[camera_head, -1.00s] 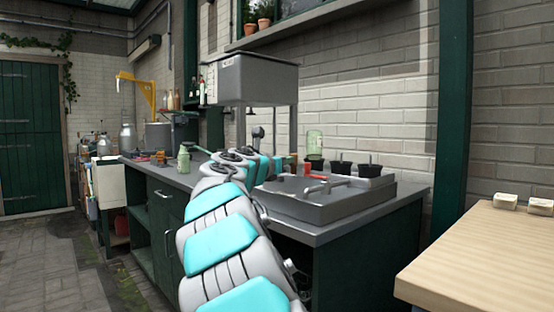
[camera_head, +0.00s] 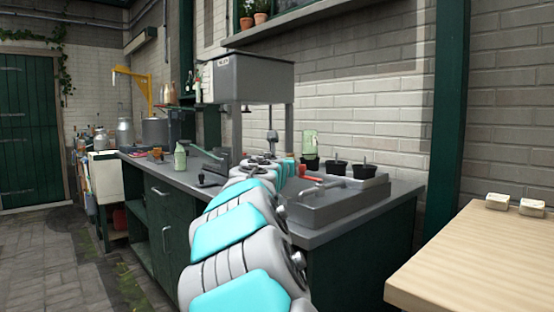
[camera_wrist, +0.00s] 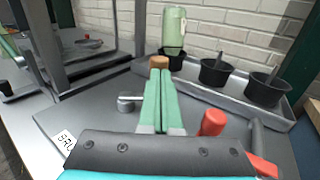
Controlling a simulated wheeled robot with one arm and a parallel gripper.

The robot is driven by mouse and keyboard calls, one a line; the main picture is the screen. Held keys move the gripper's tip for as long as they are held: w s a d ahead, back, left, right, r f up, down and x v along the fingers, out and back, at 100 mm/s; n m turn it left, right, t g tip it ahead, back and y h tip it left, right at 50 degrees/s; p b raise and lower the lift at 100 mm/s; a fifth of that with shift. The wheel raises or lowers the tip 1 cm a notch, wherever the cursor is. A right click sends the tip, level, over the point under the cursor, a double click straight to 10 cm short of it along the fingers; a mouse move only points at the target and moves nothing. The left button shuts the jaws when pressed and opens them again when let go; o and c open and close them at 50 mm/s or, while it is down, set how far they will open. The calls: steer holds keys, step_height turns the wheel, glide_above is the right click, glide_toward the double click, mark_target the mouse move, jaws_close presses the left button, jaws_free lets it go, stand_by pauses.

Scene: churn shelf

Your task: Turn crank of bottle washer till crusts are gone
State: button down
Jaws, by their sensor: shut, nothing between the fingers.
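The grey washer unit (camera_head: 345,205) sits on the counter, with a red-handled part (camera_head: 309,178) on top. In the wrist view, my gripper (camera_wrist: 160,80) has its two teal fingers together and empty over the grey top. A brown, cork-like piece (camera_wrist: 159,62) shows just beyond the fingertips; I cannot tell if they touch. An upright red knob (camera_wrist: 213,122) stands right of the fingers, apart from them. A grey metal knob (camera_wrist: 129,103) is on the left. A pale green bottle (camera_wrist: 174,28) stands upside down in a black cup. I cannot make out any crusts.
More black cups (camera_wrist: 215,73) stand in a grey tray along the brick wall. A grey tank (camera_head: 250,78) on posts rises behind my arm. A dark crank-like part (camera_head: 214,177) and a small green bottle (camera_head: 180,157) are left. A wooden table (camera_head: 480,260) stands at right.

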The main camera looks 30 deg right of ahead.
steer(key=shift+d+p, duration=0.35)
steer(key=shift+p, duration=0.05)
stand_by(0.6)
